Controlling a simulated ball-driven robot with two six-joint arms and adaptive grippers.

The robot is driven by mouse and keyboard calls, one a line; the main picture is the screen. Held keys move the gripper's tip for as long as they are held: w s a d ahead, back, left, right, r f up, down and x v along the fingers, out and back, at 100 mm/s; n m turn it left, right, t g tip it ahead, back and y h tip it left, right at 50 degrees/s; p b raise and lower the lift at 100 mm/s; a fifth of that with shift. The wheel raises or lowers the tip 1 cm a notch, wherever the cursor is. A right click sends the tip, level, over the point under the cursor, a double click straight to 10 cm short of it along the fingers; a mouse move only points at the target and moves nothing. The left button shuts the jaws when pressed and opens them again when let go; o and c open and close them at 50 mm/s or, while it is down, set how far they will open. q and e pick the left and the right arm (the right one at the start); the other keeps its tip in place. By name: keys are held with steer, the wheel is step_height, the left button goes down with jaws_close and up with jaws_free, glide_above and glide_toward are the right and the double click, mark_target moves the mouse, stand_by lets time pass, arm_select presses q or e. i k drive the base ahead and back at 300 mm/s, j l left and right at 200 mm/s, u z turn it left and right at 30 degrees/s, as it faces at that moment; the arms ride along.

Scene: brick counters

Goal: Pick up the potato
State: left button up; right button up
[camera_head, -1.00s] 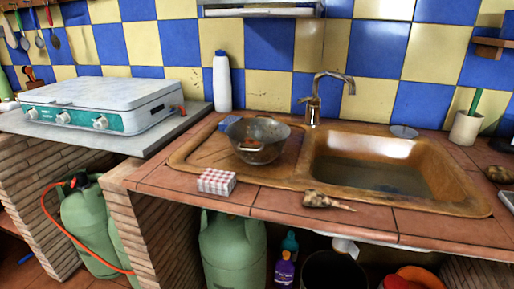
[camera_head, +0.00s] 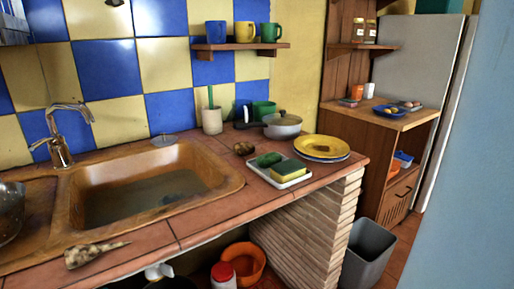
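A small brown, roundish lump that looks like the potato (camera_head: 243,148) lies on the tiled counter (camera_head: 205,232), right of the sink and behind a white tray (camera_head: 259,170). It is small in view, so its surface detail is hard to tell. A tapered, mottled brown and pale object (camera_head: 97,253) lies on the counter in front of the sink. Neither of my grippers is in view.
The sink (camera_head: 215,195) with its tap (camera_head: 61,150) is at the left. A lidded pan (camera_head: 282,126), a white pot (camera_head: 212,121) and a yellow plate (camera_head: 321,147) stand near the potato. A grey bin (camera_head: 366,255) stands on the floor right of the counter.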

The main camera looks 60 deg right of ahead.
mark_target(240, 149)
steer(key=z, duration=1.75)
